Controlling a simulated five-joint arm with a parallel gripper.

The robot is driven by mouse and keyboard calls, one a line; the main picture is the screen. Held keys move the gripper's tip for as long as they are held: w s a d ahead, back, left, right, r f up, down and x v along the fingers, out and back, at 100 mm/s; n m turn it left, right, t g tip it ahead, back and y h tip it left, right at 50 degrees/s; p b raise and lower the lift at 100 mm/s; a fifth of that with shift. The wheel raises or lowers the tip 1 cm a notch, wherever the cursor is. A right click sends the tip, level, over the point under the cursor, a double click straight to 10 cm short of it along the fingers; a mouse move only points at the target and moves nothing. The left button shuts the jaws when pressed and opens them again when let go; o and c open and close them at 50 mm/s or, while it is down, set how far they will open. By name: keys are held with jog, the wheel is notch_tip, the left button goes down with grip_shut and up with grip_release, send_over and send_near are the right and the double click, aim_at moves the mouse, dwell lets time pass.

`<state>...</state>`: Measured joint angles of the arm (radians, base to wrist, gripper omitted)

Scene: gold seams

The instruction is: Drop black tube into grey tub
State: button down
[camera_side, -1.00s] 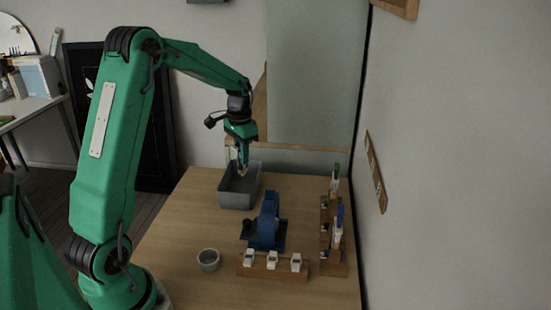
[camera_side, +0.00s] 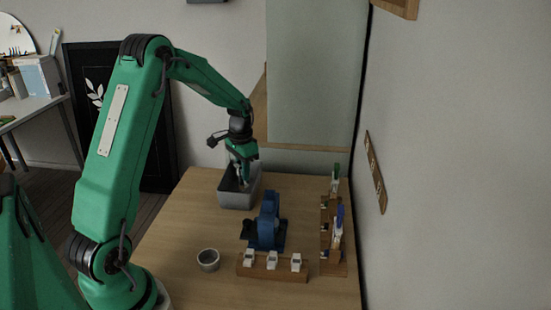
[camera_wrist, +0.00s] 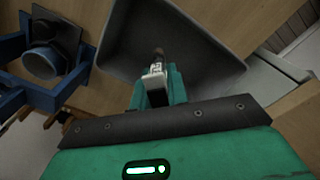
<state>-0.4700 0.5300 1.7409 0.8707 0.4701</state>
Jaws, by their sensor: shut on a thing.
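The grey tub (camera_side: 236,201) stands at the back of the wooden table and also fills the upper middle of the wrist view (camera_wrist: 115,42). My gripper (camera_side: 244,183) points down into the tub's opening, with its tips at about rim height or a little below. In the wrist view my gripper (camera_wrist: 155,76) is shut on a small dark piece (camera_wrist: 159,53), which looks like the end of the black tube. The tub's floor shows behind it. Most of the tube is hidden by the fingers, and it cannot be made out in the side view.
A blue stand (camera_side: 268,222) on a dark base is close in front of the tub. A wooden rack with white-topped items (camera_side: 272,262), a small grey cup (camera_side: 208,259) and a wooden holder with upright tools (camera_side: 335,235) stand nearer. The left of the table is clear.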

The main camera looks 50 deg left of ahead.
jog(key=c, duration=1.3)
grip_release()
jog(key=shift+r, duration=3.9)
